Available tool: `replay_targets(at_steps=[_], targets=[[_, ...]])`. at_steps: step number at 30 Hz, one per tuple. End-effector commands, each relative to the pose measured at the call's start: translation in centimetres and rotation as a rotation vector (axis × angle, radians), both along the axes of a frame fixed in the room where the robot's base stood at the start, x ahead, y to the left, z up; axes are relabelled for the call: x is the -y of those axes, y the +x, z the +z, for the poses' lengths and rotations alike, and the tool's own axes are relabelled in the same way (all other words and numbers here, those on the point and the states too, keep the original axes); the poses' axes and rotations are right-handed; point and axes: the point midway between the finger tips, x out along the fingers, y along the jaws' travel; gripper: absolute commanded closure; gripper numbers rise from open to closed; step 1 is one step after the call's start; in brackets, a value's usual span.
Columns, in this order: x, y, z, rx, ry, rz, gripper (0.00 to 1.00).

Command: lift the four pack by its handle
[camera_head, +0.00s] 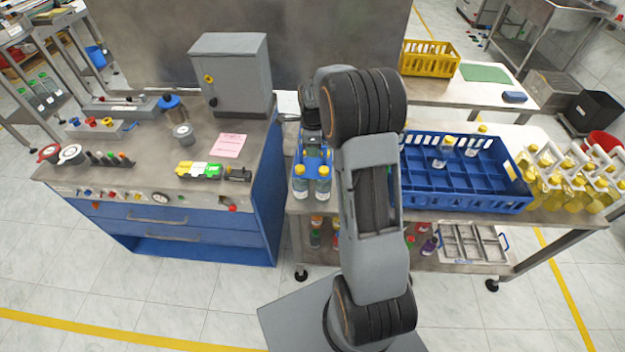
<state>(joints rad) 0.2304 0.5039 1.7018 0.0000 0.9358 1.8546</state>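The four pack (311,168) is a blue carrier standing upright on the bench left of my forearm. Two clear bottles with yellow caps show at its front. Its back part and handle are hidden by my gripper and arm. My gripper (313,143) points down right over the middle of the pack, at about handle height. Its fingertips are too small and covered to show whether they are open or closed, or whether they touch the handle.
A blue divided crate (420,203) with a few bottles stands right of my arm. Packs of yellow bottles with white handles (582,160) stand at the bench's right end. A blue control desk (190,252) with a grey box (232,75) is close on the left.

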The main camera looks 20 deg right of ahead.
Motion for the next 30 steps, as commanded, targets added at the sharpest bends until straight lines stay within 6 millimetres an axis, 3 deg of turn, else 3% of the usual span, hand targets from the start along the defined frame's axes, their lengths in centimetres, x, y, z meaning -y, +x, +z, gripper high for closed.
replay_targets(at_steps=[9,30], targets=[[-0.01,0.0,0.03,0.0,0.0,0.0,1.0],[0.0,0.04,0.07,0.001,0.0,0.0,1.0]])
